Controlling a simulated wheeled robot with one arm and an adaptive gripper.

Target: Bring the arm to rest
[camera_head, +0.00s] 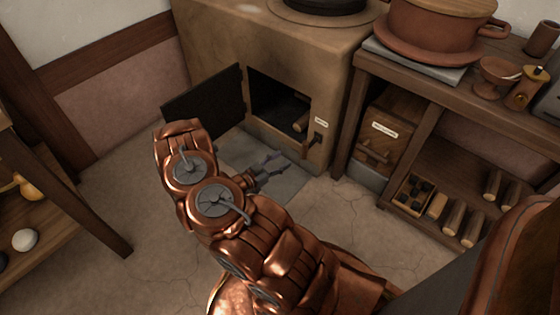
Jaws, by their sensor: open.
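My copper-coloured arm (270,245) reaches up from the bottom of the view and folds back at its elbow. My gripper (279,166) points to the right, in front of the stove's open firebox. Its two thin grey fingers are apart, with nothing seen between them. It appears over the grey slab on the floor; its exact height is hard to judge.
The stove (215,45) has its dark door (205,100) swung open to the left, near my elbow. A wooden shelf unit (400,72) stands at right with a clay pot (435,32), logs (453,218) and a labelled box (383,135). Another shelf (65,195) is at left.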

